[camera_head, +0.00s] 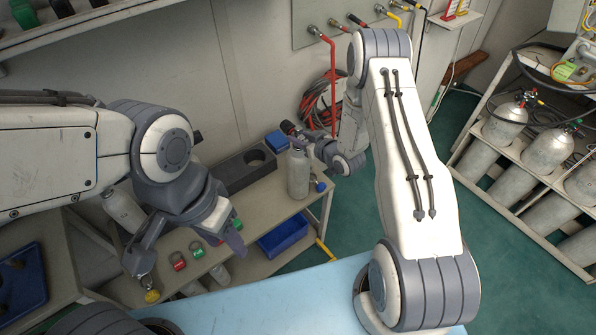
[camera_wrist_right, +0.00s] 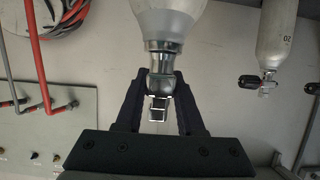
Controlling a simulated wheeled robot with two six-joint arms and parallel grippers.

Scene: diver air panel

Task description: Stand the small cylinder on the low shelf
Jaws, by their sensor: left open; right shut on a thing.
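My right gripper (camera_head: 306,140) is shut on the metal neck of the small cylinder (camera_head: 298,174), a pale grey bottle beside the wall bench (camera_head: 262,192). In the right wrist view, which is upside down, both fingers (camera_wrist_right: 158,80) close around the neck, and only the lower-contrast shoulder of the cylinder (camera_wrist_right: 168,15) shows. The cylinder is upright, its body below the fingers. I cannot tell whether its base touches the bench top. Which surface is the low shelf is unclear. My left gripper (camera_head: 190,243) is open and empty, over the bench's left part.
A blue bin (camera_head: 283,236) sits lower.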

